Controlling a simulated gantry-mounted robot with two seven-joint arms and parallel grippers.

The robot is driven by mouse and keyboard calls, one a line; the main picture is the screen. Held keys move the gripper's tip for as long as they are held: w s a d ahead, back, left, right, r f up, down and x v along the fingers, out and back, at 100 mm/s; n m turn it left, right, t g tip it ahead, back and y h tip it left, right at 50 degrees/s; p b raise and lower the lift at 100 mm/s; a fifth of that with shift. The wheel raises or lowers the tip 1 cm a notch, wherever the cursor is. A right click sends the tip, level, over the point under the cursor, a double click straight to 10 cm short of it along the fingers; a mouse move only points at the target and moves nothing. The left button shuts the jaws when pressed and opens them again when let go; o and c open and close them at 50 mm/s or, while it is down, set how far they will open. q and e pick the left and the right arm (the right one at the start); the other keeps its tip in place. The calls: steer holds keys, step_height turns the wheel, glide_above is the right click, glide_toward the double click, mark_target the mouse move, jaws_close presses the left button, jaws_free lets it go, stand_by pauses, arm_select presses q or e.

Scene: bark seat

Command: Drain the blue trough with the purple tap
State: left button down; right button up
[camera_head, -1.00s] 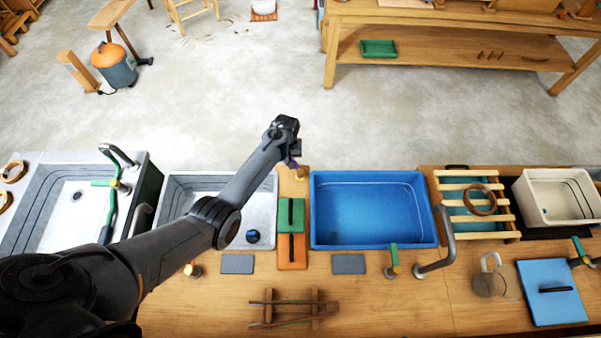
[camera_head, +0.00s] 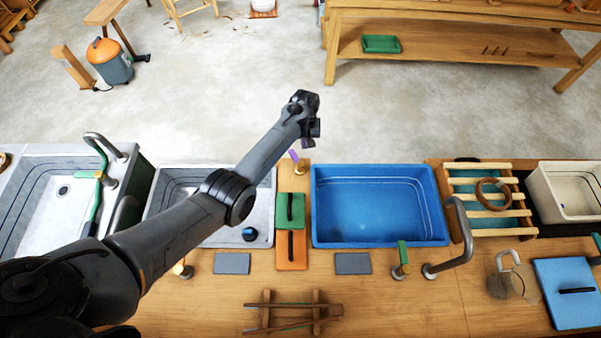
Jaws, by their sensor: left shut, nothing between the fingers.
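The blue trough (camera_head: 375,207) is set in the bench right of centre. Its inside is a deeper blue with a faint pale line along the walls; the water level is hard to tell. The purple tap handle (camera_head: 294,156) stands tilted at the bench's back edge, near the trough's back left corner, on a small wooden strip. My left arm reaches across from the lower left over the grey sink. My left gripper (camera_head: 314,132) is shut and empty, beyond the back edge, just right of and above the purple handle in the picture and seemingly apart from it. My right gripper is out of view.
A grey sink (camera_head: 262,207) is left of the trough. Green and orange boards (camera_head: 291,255) lie between them. A green-handled tap (camera_head: 403,255) and grey spout (camera_head: 459,235) stand at the trough's front right. A slatted rack (camera_head: 480,170) is to the right.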

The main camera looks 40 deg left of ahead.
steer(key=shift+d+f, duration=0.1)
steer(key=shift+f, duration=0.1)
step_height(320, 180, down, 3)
steer(key=b, duration=0.3)
stand_by(0.5)
stand_by(6.8)
